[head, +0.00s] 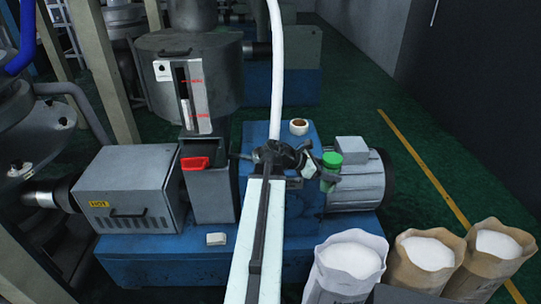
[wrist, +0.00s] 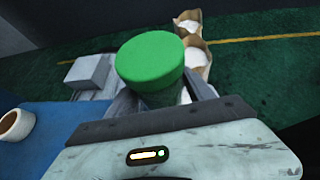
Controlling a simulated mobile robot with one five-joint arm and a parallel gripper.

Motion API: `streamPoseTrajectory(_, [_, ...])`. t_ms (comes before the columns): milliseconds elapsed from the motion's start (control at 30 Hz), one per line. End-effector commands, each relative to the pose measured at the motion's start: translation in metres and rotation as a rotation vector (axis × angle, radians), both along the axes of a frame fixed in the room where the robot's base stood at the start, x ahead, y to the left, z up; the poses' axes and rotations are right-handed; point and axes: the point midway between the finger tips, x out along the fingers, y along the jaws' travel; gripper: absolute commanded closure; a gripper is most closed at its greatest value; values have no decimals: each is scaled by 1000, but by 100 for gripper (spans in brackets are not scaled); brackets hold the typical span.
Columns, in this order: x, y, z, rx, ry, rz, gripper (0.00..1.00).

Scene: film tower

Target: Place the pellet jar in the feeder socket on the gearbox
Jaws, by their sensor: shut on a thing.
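The pellet jar (head: 331,160) has a green lid and a clear greenish body. My gripper (head: 327,181) is shut on it and holds it roughly upright in front of the grey motor. In the wrist view the jar's green lid (wrist: 150,60) fills the middle, and my jaws hide most of its body. The blue gearbox (head: 285,137) lies to the left of the jar. A white ring with a brown inside (head: 298,127) sits on its top, and it also shows in the wrist view (wrist: 16,126), apart from the jar. I cannot tell whether this ring is the feeder socket.
The grey motor (head: 358,186) is close behind and right of the jar. A grey bin with a red scoop (head: 195,163) and a grey box marked HOT (head: 128,190) stand left. Several open sacks (head: 347,262) stand at front right. Green floor beyond is clear.

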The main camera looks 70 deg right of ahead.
Motion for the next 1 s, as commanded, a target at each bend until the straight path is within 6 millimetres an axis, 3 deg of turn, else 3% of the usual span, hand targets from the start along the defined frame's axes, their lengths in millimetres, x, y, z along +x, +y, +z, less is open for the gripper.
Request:
streamPoseTrajectory(33, [42, -6, 7, 0, 1, 66, 96])
streamPoseTrajectory(200, [160, -5, 15, -1, 0, 253, 96])
streamPoseTrajectory(300, [210, 1, 18, -1, 0, 332, 96])
streamPoseTrajectory(400, [242, 8, 20, -2, 0, 383, 96])
streamPoseTrajectory(500, [257, 11, 20, -2, 1, 409, 96])
streamPoseTrajectory(667, [262, 9, 19, -1, 1, 413, 96])
streamPoseTrajectory(767, [268, -10, 17, -1, 0, 412, 96])
streamPoseTrajectory(1000, [286, -78, 10, -3, 1, 412, 96])
